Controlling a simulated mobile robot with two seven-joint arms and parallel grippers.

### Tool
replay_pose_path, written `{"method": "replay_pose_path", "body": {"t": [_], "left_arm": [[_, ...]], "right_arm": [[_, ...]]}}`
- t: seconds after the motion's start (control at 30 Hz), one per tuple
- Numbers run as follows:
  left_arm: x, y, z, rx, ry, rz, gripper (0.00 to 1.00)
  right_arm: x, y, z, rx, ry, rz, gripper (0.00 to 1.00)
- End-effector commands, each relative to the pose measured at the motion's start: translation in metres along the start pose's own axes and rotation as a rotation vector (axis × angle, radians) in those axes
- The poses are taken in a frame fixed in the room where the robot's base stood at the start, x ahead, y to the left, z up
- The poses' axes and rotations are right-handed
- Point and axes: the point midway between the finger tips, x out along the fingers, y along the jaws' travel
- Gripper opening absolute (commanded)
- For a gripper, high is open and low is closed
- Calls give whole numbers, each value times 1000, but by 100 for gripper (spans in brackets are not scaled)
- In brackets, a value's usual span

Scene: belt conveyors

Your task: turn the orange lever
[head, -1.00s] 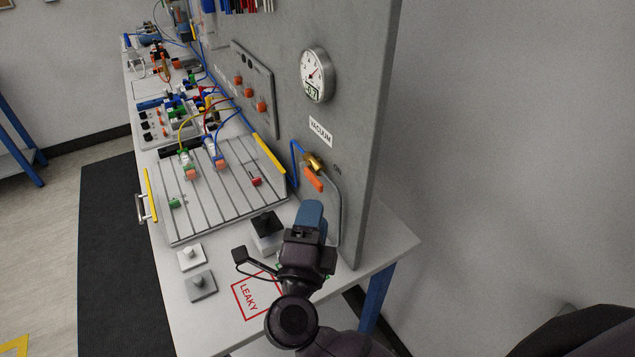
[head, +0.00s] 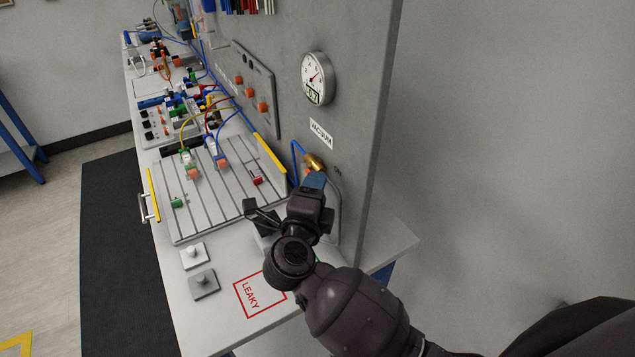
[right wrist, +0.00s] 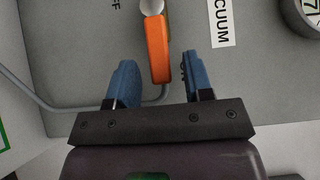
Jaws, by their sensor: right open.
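The orange lever (right wrist: 158,50) shows in the right wrist view, on a brass valve (right wrist: 152,7) fixed to the grey panel. Its free end points down toward my right gripper. My right gripper (right wrist: 157,75) is open, with one blue finger on each side of the lever's lower end and gaps on both sides. I cannot tell whether the fingers touch the panel. My left gripper is not in view.
A round gauge (head: 317,78) and a "VACUUM" label (head: 321,133) are on the panel above the valve. A blue hose (head: 294,160) runs left of the valve. Right of the panel is clear.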

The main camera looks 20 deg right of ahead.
Motion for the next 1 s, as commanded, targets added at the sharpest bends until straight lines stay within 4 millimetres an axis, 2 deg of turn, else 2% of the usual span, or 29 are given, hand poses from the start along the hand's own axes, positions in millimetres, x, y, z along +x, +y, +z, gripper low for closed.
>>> {"method": "replay_pose_path", "body": {"t": [0.2,0.5,0.8,1.0], "left_arm": [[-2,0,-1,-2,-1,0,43],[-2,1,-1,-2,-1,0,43],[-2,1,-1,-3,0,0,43],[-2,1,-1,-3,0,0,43]], "right_arm": [[14,0,0,-1,1,0,47],[15,0,0,0,1,0,45],[14,0,0,0,1,0,0],[14,0,0,0,1,0,0]]}}
